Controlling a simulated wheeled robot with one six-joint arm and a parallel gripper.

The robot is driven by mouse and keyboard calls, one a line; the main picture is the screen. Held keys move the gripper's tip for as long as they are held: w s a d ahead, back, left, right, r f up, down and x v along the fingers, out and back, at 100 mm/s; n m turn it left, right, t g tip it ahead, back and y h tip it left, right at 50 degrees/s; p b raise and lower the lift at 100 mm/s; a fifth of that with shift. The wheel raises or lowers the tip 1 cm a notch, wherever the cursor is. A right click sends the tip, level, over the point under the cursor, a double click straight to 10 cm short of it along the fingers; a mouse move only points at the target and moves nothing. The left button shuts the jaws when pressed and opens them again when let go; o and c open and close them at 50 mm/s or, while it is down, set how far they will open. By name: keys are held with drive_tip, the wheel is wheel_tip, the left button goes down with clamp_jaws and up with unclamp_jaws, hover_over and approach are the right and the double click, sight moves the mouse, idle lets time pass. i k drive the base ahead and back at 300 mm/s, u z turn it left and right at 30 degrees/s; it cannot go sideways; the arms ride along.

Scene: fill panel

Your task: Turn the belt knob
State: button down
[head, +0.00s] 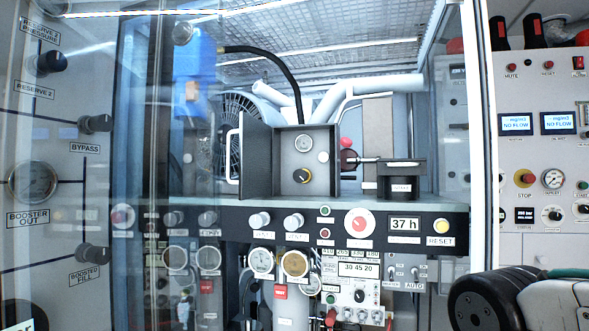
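No label reading "belt" is legible, so I cannot tell for sure which knob is the belt knob. Two pale knobs, one on the left (259,220) and one on the right (294,221), stand on the dark strip below, with labels too small to read. Part of what looks like my arm (500,300) shows at the bottom right, in black, white and teal. My gripper's fingers are not in view.
A clear door (140,160) covers the left part. A white upright post (482,120) stands right of the opening. The dark strip carries a red-centred dial (359,222), a "37 h" display (405,223) and a yellow reset button (441,225). Gauges (295,263) sit below.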

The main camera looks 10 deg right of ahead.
sight(299, 175)
drive_tip(key=u, duration=0.45)
drive_tip(key=k, duration=1.15)
drive_tip(key=z, duration=0.3)
drive_tip(key=i, duration=1.5)
drive_tip(key=u, duration=0.6)
